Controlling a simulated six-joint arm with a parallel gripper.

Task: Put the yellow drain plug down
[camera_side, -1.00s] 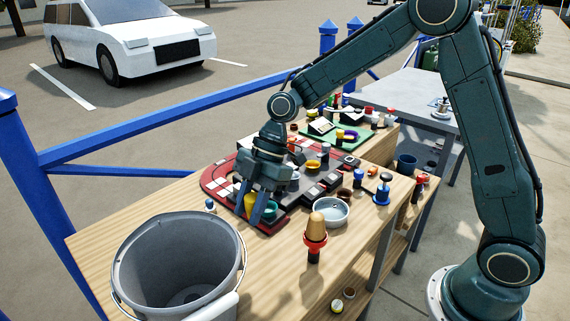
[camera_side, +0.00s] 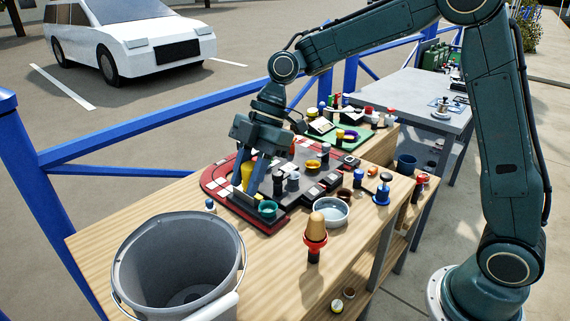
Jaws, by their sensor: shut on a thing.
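The yellow drain plug (camera_side: 247,172) is held between the fingers of my gripper (camera_side: 252,184), which is shut on it. My gripper points down over the red and dark board (camera_side: 217,180) on the wooden bench. The plug looks to be above the board, at its left-middle part, though the fingers hide part of it and I cannot tell the exact gap. A teal cup (camera_side: 267,209) sits on the board just in front and right of the fingers.
A big grey bucket (camera_side: 178,262) stands at the front left. A clear dish (camera_side: 331,211), a tan-topped red piece (camera_side: 315,232) and a blue-based stand (camera_side: 382,192) are on the right. Several small parts crowd the board. Bare wood (camera_side: 270,265) lies in front.

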